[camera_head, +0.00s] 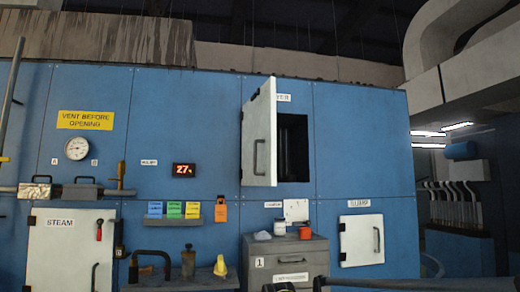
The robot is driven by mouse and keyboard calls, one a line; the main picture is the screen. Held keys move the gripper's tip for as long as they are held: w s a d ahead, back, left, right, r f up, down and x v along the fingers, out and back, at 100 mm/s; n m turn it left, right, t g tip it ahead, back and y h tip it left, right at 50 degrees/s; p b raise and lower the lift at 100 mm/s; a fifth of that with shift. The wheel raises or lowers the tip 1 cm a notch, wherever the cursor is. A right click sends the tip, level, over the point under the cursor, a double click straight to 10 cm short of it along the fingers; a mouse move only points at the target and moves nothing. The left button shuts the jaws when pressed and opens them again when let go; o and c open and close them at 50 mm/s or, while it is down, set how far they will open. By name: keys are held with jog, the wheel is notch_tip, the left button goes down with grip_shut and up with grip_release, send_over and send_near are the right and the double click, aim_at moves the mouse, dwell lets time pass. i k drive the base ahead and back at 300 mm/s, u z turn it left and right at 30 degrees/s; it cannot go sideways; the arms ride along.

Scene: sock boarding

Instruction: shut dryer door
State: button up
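The dryer door (259,138) is a pale panel with a dark vertical handle, on the blue wall under a partly covered label ending in "YER". It stands ajar, swung out toward me, with its hinges on the left side. To its right, the dark dryer opening (293,148) is uncovered, and bars or shapes inside are too dim to tell.
Below stands a grey cabinet (288,258) with a white jar (280,227) and a red can (305,233) on top. The steam door (66,250) at left and another pale door (362,240) at right are shut. Dark bars (420,284) cross the bottom right.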

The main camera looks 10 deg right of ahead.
aim_at(258, 117)
jog(key=z, duration=0.1)
jog(key=i, duration=1)
jog(key=u, duration=0.05)
